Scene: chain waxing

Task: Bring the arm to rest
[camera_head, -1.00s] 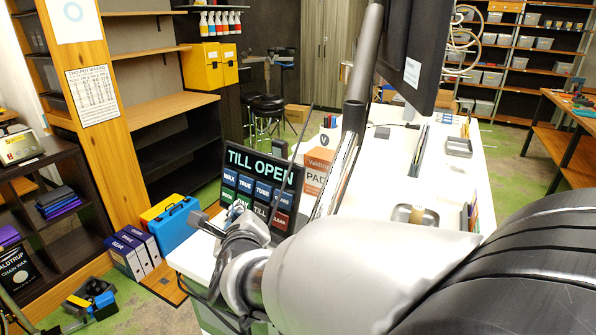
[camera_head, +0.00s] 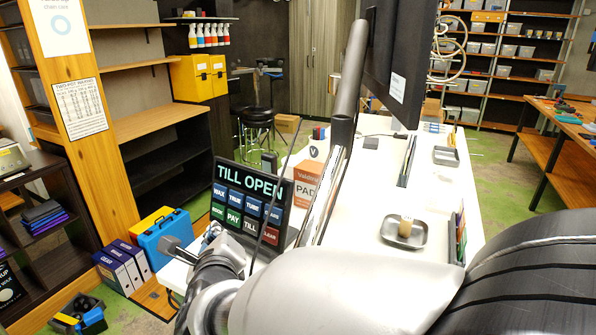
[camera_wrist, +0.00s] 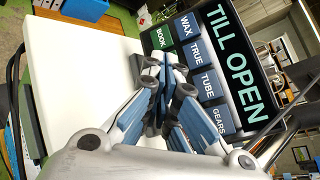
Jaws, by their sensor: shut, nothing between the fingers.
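My arm reaches from the lower right of the head view to the white counter. My gripper (camera_wrist: 166,68) is shut and empty, its blue-grey fingers together in the middle of the wrist view. In the head view only its metal wrist end shows clearly, low at the counter's left end; the fingers are hard to make out there. The till screen (camera_head: 248,205), marked TILL OPEN, stands just beyond it. It also fills the upper right of the wrist view (camera_wrist: 229,62). I cannot tell whether the fingers touch it.
The white counter (camera_head: 366,205) holds an orange-and-white pad box (camera_head: 306,184) and a metal tray (camera_head: 409,233). A dark monitor (camera_head: 391,62) hangs above it. A blue case (camera_head: 165,238) and purple binders (camera_head: 122,266) stand left of the counter. Green-patched floor lies beyond.

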